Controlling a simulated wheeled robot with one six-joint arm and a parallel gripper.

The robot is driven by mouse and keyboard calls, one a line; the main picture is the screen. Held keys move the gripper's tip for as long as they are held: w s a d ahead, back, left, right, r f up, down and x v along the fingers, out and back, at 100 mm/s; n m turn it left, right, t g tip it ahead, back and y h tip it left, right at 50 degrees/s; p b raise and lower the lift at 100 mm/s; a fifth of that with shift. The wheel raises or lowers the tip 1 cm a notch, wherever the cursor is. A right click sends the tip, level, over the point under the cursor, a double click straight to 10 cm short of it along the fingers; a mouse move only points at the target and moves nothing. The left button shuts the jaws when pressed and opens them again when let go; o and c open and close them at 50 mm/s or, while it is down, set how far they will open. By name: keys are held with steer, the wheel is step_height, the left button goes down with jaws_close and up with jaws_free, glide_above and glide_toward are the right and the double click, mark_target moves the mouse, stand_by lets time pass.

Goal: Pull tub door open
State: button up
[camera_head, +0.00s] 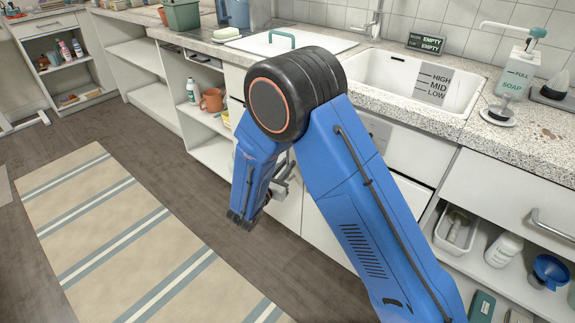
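A white flat panel (245,43) with a teal handle (281,37) lies level with the countertop, left of the sink; it looks like the tub door and appears shut. My blue arm with its black joint stands in front of it and covers part of its near edge. My gripper (285,178) shows only as a few grey parts behind the arm, low in front of the white cabinet fronts. It is below the countertop and well apart from the teal handle. Its fingers are mostly hidden, so its opening cannot be told.
A white sink (400,80) with a tap (373,18) is right of the panel. A soap dispenser (517,72) stands on the right counter. A green container (183,14) and a soap bar (226,33) are at left. Open shelves hold bottles and a mug (211,100). A striped rug (130,235) covers clear floor.

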steer(key=shift+w+d, duration=0.2)
steer(key=shift+w, duration=0.2)
jaws_close()
